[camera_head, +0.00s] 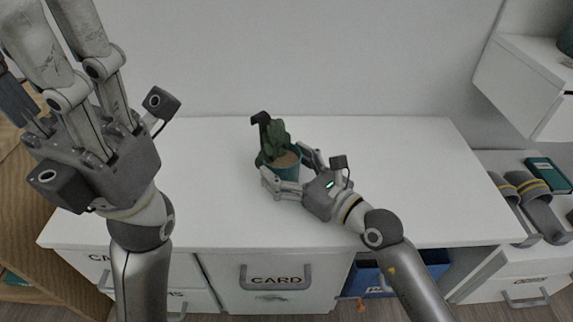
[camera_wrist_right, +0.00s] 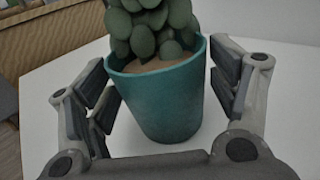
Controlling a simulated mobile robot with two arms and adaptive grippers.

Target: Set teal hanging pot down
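The teal pot (camera_head: 281,170) with a green leafy plant stands upright on the white desk top (camera_head: 390,150), near its middle; a dark hook-like piece (camera_head: 261,118) rises at its back left. My right gripper (camera_head: 289,173) reaches in from the right with its fingers on either side of the pot. In the right wrist view the teal pot (camera_wrist_right: 165,105) is between the spread fingers, with narrow gaps showing at both sides. The pot's underside is hidden. My left gripper (camera_head: 80,130) is raised at the left, close to the camera, its fingertips cut off by the frame.
Drawers, one labelled CARD (camera_head: 276,280), are under the desk. A blue bin (camera_head: 385,275) is below at the right. The desk top right of the pot is clear.

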